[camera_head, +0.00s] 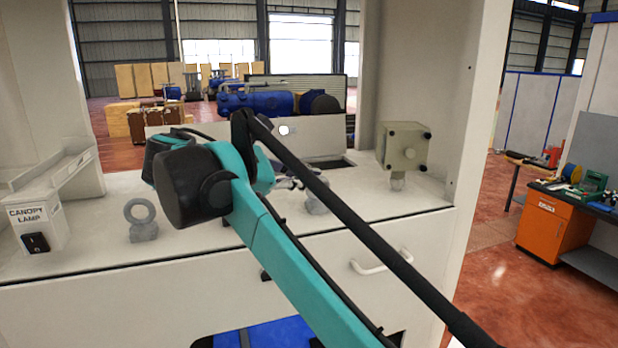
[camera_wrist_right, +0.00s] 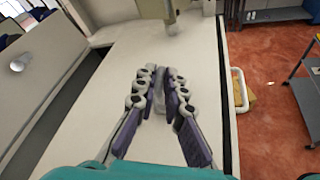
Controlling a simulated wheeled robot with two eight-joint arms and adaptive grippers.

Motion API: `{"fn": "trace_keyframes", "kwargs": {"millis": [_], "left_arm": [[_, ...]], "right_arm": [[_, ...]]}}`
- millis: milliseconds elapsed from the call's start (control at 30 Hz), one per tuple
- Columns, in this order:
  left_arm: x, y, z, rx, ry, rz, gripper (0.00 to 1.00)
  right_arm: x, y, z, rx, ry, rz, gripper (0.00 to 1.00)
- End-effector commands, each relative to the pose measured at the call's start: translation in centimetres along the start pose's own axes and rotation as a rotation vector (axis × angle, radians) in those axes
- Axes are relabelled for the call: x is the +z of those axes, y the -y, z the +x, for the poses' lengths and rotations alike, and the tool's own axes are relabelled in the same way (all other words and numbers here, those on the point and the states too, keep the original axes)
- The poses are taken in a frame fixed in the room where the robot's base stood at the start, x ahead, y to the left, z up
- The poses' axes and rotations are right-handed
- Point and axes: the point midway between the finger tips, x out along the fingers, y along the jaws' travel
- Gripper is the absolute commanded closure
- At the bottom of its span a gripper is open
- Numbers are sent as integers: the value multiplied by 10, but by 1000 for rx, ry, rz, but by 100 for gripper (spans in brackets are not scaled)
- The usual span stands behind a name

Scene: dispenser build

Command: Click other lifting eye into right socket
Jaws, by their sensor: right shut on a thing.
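A grey lifting eye (camera_head: 140,219) stands upright on the left of the white counter, its ring above a block-like base. A second grey lifting eye (camera_head: 316,196) is at the counter's right, partly hidden behind my right arm. My right gripper (camera_head: 290,184) is mostly hidden by the arm in the head view. In the wrist view its fingers (camera_wrist_right: 168,92) are closed on a pale grey piece, which looks like this second eye. The right socket is hidden, so I cannot tell whether the eye sits in it. My left gripper is not in view.
A beige box (camera_head: 403,146) on a short stem stands at the counter's right rear. A switch box labelled CANOPY LAMP (camera_head: 36,229) is at far left. The white counter (camera_head: 85,235) has a front edge with a handle (camera_head: 382,262) below. White posts flank both sides.

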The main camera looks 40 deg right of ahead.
Motion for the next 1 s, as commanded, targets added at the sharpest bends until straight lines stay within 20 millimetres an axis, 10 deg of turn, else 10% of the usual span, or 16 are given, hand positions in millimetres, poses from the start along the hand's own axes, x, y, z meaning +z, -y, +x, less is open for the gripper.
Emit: {"fn": "trace_keyframes", "kwargs": {"millis": [233,333,533,633,1000], "left_arm": [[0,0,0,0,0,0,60],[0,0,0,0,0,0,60],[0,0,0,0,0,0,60],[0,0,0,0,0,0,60],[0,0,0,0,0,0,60]], "right_arm": [[0,0,0,0,1,0,100],[0,0,0,0,1,0,66],[0,0,0,0,0,0,66],[0,0,0,0,0,0,46],[0,0,0,0,0,0,45]]}}
